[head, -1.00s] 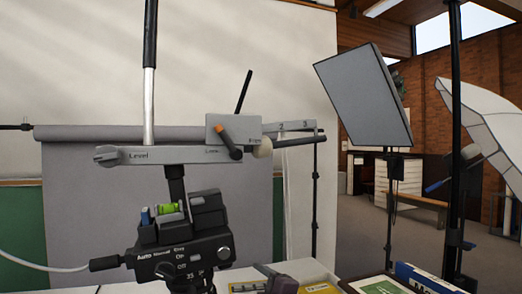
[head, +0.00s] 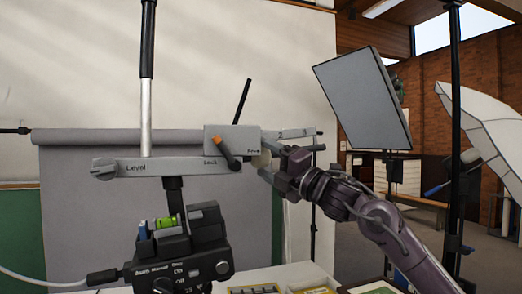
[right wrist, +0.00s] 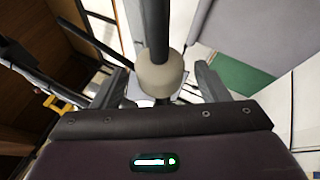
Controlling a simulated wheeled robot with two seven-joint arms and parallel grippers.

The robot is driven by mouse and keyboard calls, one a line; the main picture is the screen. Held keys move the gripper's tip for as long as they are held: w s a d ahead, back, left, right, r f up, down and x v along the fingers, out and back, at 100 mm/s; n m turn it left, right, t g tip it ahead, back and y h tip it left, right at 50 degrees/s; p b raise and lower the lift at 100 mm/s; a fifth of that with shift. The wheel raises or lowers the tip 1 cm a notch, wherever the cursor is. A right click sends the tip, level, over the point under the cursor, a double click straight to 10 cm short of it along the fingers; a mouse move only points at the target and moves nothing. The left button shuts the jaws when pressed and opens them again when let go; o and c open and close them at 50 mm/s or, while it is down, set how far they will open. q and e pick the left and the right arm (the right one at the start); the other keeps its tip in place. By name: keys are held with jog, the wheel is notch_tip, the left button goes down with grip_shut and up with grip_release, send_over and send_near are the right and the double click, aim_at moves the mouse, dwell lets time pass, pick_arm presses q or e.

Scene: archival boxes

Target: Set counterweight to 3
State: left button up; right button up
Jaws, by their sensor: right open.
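The counterweight, seemingly the grey block (head: 243,134) on the level bar, has "Free" and "Lock" lettering. The scale bar (head: 297,133) runs right from the block, with the digits 2 and 3 to the block's right. A beige round knob (head: 258,160) sits at the block's lower right. My right gripper (head: 268,158) is at this knob and partly hides it and the scale. In the right wrist view the knob (right wrist: 160,74) sits between the open fingers; I cannot tell contact. My left gripper is out of view.
The level bar (head: 150,167) stands over a dark control head (head: 180,265) with a green bubble level. A grey light panel (head: 362,98) and a white umbrella (head: 485,130) stand to the right. A table with yellow items (head: 315,290) is below.

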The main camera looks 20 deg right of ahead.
aim_at(318, 150)
jog(key=shift+p+x, duration=0.3)
jog(key=shift+x, duration=0.75)
jog(key=shift+c, duration=0.3)
jog(key=c, duration=1.3)
jog(key=d+p, duration=0.1)
jog(key=d, duration=0.3)
jog(key=d+r+p, duration=0.1)
jog(key=d, duration=0.4)
jog(key=d+p, duration=0.2)
jog(key=d, duration=0.3)
jog(key=shift+w+d+r, duration=0.2)
jog(key=shift+r, duration=0.2)
jog(key=o, duration=1.4)
jog(key=shift+c, duration=0.2)
